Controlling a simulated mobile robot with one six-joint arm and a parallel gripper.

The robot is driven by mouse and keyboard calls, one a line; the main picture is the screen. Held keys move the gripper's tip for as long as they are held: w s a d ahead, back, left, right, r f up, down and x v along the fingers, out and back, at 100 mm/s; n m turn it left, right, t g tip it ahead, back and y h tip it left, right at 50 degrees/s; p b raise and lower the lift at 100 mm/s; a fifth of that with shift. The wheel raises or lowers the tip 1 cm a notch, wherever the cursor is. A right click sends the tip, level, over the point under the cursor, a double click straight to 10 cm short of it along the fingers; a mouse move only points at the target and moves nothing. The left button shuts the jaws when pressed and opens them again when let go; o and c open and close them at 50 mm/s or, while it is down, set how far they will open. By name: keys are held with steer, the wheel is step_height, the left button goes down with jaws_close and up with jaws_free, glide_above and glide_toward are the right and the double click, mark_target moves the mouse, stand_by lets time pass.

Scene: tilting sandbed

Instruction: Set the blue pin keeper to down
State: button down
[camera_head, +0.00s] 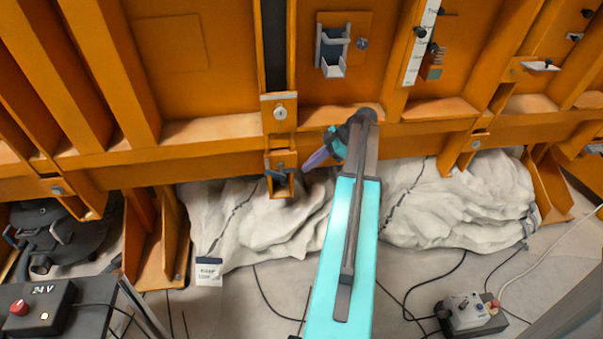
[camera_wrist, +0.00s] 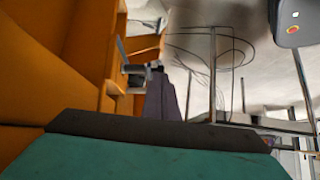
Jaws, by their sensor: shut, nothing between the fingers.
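An orange bracket (camera_head: 281,160) hangs from the lower beam in the middle of the head view. A dark blue-grey keeper (camera_head: 277,175) with a short bar sits on it; its colour is hard to judge. In the wrist view the bracket and a dark grey-blue bar (camera_wrist: 134,69) show just beyond the fingers. My gripper (camera_head: 307,165) is shut and empty, its purple fingertips just right of the keeper. The fingers also show in the wrist view (camera_wrist: 161,92). They seem close to the keeper, but I cannot tell whether they touch it.
Orange ribs and a long beam (camera_head: 210,130) stand behind. White rock-like sacks (camera_head: 240,225) lie below the beam. Loose cables and a control box (camera_head: 468,311) are on the floor at right. A 24 V box (camera_head: 40,305) is at lower left.

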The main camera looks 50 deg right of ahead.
steer(key=v, duration=0.6)
steer(key=shift+s, duration=0.1)
stand_by(0.5)
